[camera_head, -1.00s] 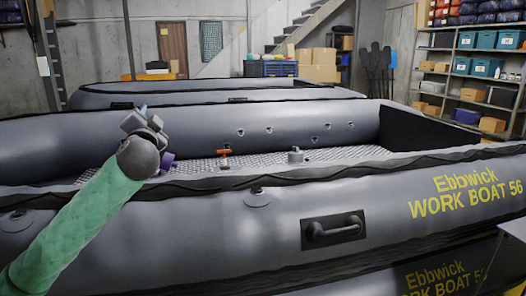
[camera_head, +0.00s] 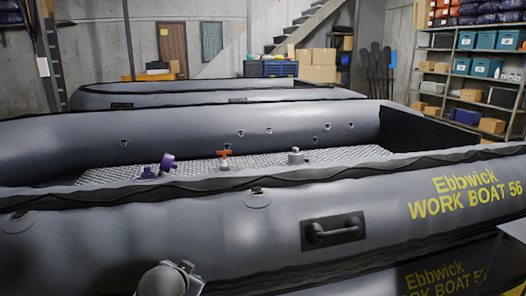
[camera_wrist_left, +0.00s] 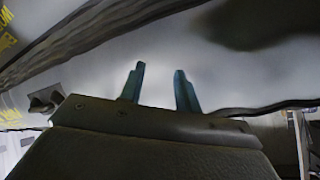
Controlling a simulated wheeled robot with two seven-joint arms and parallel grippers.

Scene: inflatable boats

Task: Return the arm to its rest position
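My left arm shows in the head view only as a grey wrist part (camera_head: 168,279) at the bottom edge, in front of the near boat's outer side. In the left wrist view my left gripper (camera_wrist_left: 160,70) has two teal fingers standing apart with nothing between them. The boat's grey tube (camera_wrist_left: 235,75) fills the background there. My right gripper is in neither view. Inside the near grey boat (camera_head: 170,222) are a purple piece (camera_head: 167,162), an orange-topped piece (camera_head: 224,154) and a grey knob-like piece (camera_head: 295,156).
The near boat has a black handle (camera_head: 333,232) on its side. A second boat (camera_head: 210,92) lies behind it. Shelving with bins (camera_head: 487,67) stands at the right, and cardboard boxes (camera_head: 317,66) stand at the back.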

